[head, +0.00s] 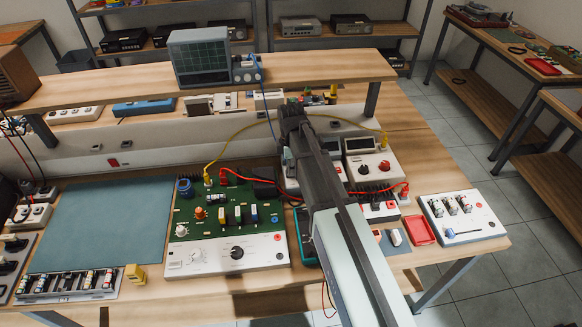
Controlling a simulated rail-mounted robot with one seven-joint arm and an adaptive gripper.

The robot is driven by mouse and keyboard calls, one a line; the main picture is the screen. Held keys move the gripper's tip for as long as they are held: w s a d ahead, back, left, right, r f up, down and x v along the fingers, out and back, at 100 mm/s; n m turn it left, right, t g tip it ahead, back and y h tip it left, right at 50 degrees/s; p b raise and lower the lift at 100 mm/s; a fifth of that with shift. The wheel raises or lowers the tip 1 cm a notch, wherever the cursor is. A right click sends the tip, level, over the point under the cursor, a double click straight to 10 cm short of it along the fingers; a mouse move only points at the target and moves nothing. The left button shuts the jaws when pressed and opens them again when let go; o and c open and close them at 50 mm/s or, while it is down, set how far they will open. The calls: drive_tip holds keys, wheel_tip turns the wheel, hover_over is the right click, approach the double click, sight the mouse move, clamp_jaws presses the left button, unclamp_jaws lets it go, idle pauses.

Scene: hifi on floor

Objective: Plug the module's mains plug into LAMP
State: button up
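A green circuit module (222,212) with a white front panel and knobs stands on the bench, left of my arm. Yellow and red leads rise from its back edge. I cannot pick out its mains plug for certain; a dark block (264,189) sits at its back right corner. No LAMP label is legible, so I cannot tell which socket it names. My gripper (289,163) appears small and dark at the far end of my arm, above the back of the bench right of the module. Its fingers are too hidden to read, and my arm covers the bench beneath it.
A blue-grey mat (100,225) lies clear at the left. A strip of several small parts (68,286) lies before it. A white instrument (372,167), a red tray (419,230) and a white panel (462,216) stand right. A raised shelf (120,88) holds an oscilloscope (200,56).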

drive_tip(key=o, duration=0.4)
drive_tip(key=shift+r+p, duration=1.7)
drive_tip(key=shift+r, duration=6.8)
